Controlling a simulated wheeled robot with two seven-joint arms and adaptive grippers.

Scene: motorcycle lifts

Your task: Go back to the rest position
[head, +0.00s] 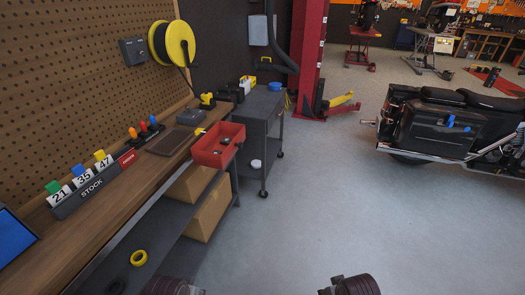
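Dark parts of my two arms show at the bottom edge of the head view, low over the floor. My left gripper (172,287) is at the lower left, beside the workbench's lower shelf, and is mostly cut off by the frame. My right gripper (350,286) is at the bottom centre right, over bare floor, and is also cut off. I cannot see the fingertips of either one clearly. No held object shows at either.
A wooden workbench (110,207) runs along the left wall, with a red bin (218,146) at its far end. A grey cart (262,138) stands beyond it. A motorcycle (450,125) stands at the right. The grey floor (330,215) between is clear.

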